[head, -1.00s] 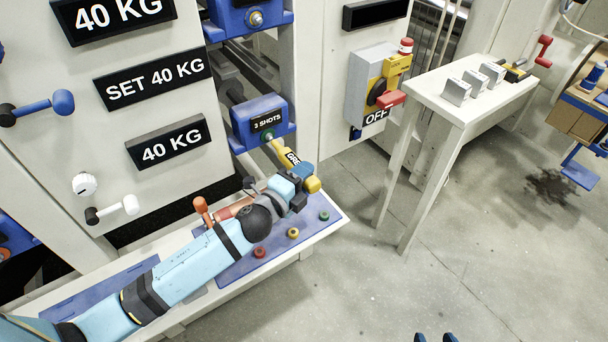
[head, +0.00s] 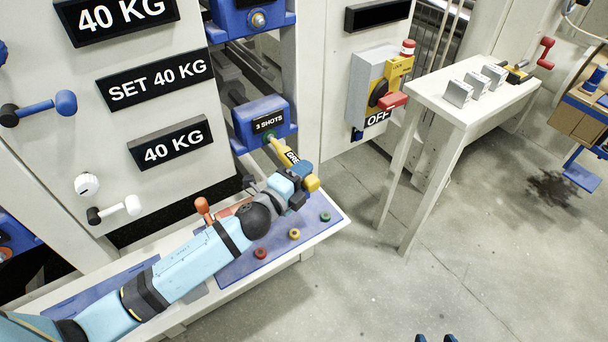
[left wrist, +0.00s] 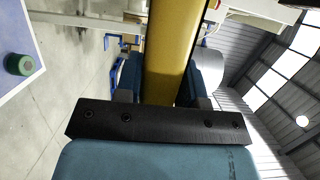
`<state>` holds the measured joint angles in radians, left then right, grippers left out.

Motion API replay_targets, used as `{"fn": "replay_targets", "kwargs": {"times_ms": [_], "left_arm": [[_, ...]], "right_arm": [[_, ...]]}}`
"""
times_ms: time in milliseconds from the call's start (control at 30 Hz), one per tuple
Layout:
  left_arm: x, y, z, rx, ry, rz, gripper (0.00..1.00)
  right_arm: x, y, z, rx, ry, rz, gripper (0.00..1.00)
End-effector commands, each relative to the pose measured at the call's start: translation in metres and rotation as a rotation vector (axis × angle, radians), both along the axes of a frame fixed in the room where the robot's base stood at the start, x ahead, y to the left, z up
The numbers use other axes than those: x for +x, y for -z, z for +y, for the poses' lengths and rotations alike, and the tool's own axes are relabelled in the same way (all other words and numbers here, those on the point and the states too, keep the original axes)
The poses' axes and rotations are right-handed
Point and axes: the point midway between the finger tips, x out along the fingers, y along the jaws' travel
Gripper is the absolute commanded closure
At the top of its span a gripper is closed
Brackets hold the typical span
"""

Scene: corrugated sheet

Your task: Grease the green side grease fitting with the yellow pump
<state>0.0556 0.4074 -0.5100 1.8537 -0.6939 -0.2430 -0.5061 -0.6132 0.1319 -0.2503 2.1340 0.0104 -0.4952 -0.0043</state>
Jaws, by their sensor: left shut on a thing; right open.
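My left gripper (head: 303,177) is shut on the yellow pump (head: 283,152). The pump's yellow body also fills the middle of the left wrist view (left wrist: 168,50), between the fingers. Its front end points up and left to the green grease fitting (head: 269,137), on the blue block (head: 262,121) labelled "3 SHOTS". The pump's tip meets or nearly meets the fitting; contact is too small to tell. My right gripper (head: 435,338) shows only as two dark, separated fingertips at the bottom edge. It is open and empty.
A white shelf with a blue mat (head: 235,262) lies under my left arm. It bears an orange-handled tool (head: 203,207) and red, yellow and green caps (head: 294,234). A switch box (head: 378,90) and a white table (head: 460,110) stand right.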

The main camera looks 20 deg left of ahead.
Motion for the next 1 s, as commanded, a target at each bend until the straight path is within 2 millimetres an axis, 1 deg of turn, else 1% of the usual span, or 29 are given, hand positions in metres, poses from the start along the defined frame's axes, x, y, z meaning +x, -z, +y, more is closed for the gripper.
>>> {"fn": "replay_targets", "kwargs": {"times_ms": [367, 767, 1000], "left_arm": [[0.002, -0.001, 0.002, 0.0, -0.001, -0.002, 0.92], [-0.007, -0.001, -0.01, -0.001, -0.001, -0.001, 0.92], [-0.008, -0.001, -0.011, 0.0, 0.0, -0.001, 0.92]], "right_arm": [[0.0, -0.001, 0.0, 0.0, 0.0, 0.0, 0.47], [0.0, -0.003, 0.0, 0.0, 0.0, 0.0, 0.47], [0.0, -0.003, 0.0, 0.0, 0.0, 0.0, 0.47]]}}
